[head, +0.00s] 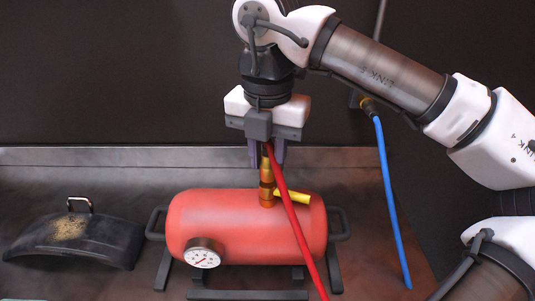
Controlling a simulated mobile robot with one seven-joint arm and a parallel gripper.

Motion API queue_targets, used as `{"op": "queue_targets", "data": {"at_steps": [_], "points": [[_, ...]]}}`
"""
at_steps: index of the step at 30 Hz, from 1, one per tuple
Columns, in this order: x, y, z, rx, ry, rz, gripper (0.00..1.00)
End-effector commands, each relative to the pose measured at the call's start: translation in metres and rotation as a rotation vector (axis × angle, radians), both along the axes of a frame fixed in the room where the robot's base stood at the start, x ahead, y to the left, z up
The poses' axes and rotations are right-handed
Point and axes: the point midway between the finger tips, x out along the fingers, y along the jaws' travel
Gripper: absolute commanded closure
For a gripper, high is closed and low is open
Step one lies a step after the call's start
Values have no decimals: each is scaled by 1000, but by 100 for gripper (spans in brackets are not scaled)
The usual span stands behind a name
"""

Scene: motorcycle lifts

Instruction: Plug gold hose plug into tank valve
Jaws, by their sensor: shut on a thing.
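The red tank (220,225) lies on its side on the bench, with a round gauge (203,253) on its front. The tank valve (266,192) stands upright on top, with a yellow lever (293,197) pointing right. My gripper (267,160) points down right above the valve, its purple fingers shut on the gold hose plug (266,163). The plug is upright and lines up with the valve, its lower end at the valve's top. I cannot tell whether it is seated or only touching. The red hose (289,205) hangs from the gripper and crosses in front of the tank, hiding part of it.
A dark curved fender-like cover (75,238) with a handle lies left of the tank. Black handles stick out at both tank ends. The bench behind the tank is clear.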

Motion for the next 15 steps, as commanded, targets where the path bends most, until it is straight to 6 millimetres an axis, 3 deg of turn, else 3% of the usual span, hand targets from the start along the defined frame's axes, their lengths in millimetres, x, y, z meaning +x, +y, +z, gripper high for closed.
{"op": "queue_targets", "data": {"at_steps": [15], "points": [[0, 0, -8, 0, 0, 0, 95]]}}
